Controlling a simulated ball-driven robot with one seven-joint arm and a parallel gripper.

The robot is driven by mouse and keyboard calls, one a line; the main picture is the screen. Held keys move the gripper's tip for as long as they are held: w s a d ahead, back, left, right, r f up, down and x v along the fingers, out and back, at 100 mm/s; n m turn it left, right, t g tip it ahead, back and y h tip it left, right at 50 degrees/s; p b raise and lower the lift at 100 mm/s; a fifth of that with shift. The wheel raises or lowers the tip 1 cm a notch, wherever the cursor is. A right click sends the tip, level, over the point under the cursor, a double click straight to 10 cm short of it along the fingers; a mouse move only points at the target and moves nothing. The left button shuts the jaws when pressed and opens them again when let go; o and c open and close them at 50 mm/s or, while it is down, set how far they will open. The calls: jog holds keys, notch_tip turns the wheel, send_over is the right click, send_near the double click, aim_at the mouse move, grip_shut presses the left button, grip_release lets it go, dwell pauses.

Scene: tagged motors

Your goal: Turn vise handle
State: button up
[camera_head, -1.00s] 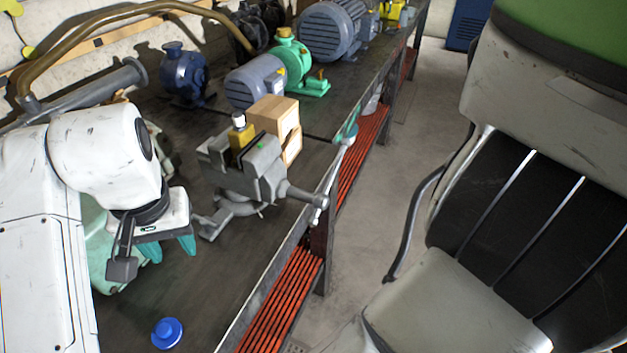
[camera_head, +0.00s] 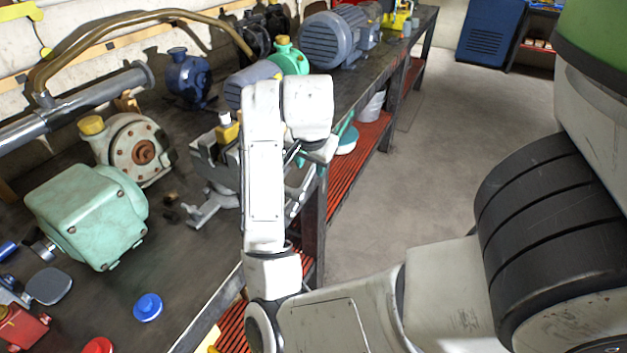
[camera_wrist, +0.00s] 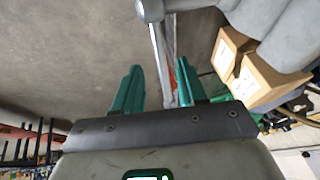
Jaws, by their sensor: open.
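The grey vise (camera_head: 205,170) stands on the bench near its front edge, partly hidden behind my arm in the head view. In the wrist view part of the vise body (camera_wrist: 275,25) shows at the top right. The vise handle (camera_wrist: 159,55), a thin grey bar with a round knob, runs down the picture between the two teal fingers of my gripper (camera_wrist: 157,78). The fingers are apart, with a gap on each side of the bar. I cannot tell how deep the bar lies between them. In the head view my gripper is mostly hidden by my arm.
A green gearbox (camera_head: 85,215), a blue cap (camera_head: 148,307) and a blue pump (camera_head: 187,75) are on the bench. A grey motor (camera_head: 332,38) stands farther back. The floor (camera_head: 420,150) beside the bench is clear.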

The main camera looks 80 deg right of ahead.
aim_at(311, 174)
jog(key=b+x, duration=0.2)
jog(key=x, duration=0.3)
jog(key=shift+f, duration=0.2)
jog(key=shift+x, duration=1.2)
grip_shut()
